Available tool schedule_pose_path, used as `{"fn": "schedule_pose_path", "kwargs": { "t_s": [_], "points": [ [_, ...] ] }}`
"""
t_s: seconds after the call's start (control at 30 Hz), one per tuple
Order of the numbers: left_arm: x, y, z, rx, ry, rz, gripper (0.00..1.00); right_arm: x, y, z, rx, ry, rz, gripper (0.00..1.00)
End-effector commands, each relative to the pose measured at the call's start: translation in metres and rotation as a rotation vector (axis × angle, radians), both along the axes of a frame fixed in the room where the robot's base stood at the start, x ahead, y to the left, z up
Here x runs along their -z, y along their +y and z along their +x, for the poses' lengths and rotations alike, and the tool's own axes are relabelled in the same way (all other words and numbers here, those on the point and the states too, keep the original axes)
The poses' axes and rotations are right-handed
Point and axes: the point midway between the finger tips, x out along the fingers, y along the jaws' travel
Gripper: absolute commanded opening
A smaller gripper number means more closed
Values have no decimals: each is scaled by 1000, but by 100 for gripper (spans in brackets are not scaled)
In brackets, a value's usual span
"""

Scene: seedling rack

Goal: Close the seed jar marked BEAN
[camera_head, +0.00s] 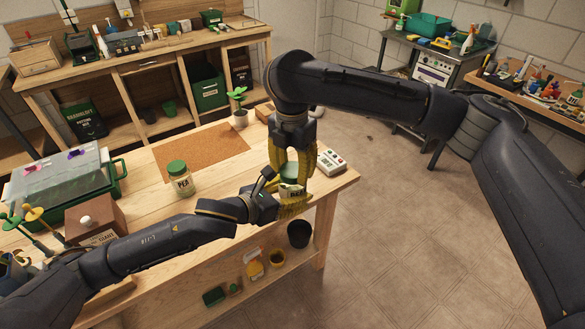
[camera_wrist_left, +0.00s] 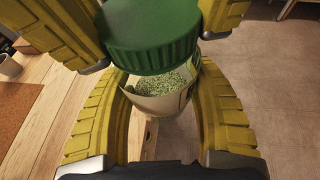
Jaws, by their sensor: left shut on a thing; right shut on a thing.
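The BEAN jar (camera_head: 292,190) is held above the table near its right end. Its label shows only in part. In the left wrist view the clear jar (camera_wrist_left: 168,88) holds small green seeds. My left gripper (camera_head: 284,199) is shut around the jar body from the side. A ribbed green lid (camera_head: 289,172) is over the jar's mouth; the lid (camera_wrist_left: 150,38) hides the rim in the left wrist view. I cannot tell whether it is seated or slightly apart. My right gripper (camera_head: 293,163) points down from above, its yellow fingers shut on the lid.
A PEA jar (camera_head: 180,181) with a green lid stands on the table left of my grippers. Behind are a cork mat (camera_head: 200,152) and a potted seedling (camera_head: 239,117). A white keypad-like device (camera_head: 331,161) lies right of my grippers.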

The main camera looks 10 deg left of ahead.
Motion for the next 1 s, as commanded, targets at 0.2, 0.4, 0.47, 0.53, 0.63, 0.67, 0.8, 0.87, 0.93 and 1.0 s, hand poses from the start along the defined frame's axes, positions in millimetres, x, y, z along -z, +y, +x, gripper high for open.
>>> {"fn": "schedule_pose_path", "kwargs": {
  "t_s": [0.2, 0.4, 0.47, 0.53, 0.63, 0.67, 0.8, 0.87, 0.93, 1.0],
  "points": [
    [-1, 0, 0, 0, -2, -1, 0, 0, 0, 0, 10, 1, 1, 9],
    [-1, 0, 0, 0, -2, -1, 0, 0, 0, 0, 9, 1, 1, 58],
    [-1, 0, 0, 0, -2, -1, 0, 0, 0, 0, 9, 0, 0, 65],
    [-1, 0, 0, 0, -2, -1, 0, 0, 0, 0, 9, 0, 0, 70],
    [-1, 0, 0, 0, -2, -1, 0, 0, 0, 0, 9, 0, 0, 70],
    [-1, 0, 0, 0, -2, -1, 0, 0, 0, 0, 10, 0, 0, 70],
    [-1, 0, 0, 0, -2, -1, 0, -2, 0, 0, 10, 0, 0, 70],
    [-1, 0, 0, 0, -2, -1, 0, -5, 0, 0, 10, -1, 1, 70],
    [-1, 0, 0, 0, -2, -1, 0, -11, 0, 0, 10, -2, 0, 70],
    [-1, 0, 0, 0, -2, -1, 0, -19, 0, 1, 10, -4, 1, 70]
  ]
}}
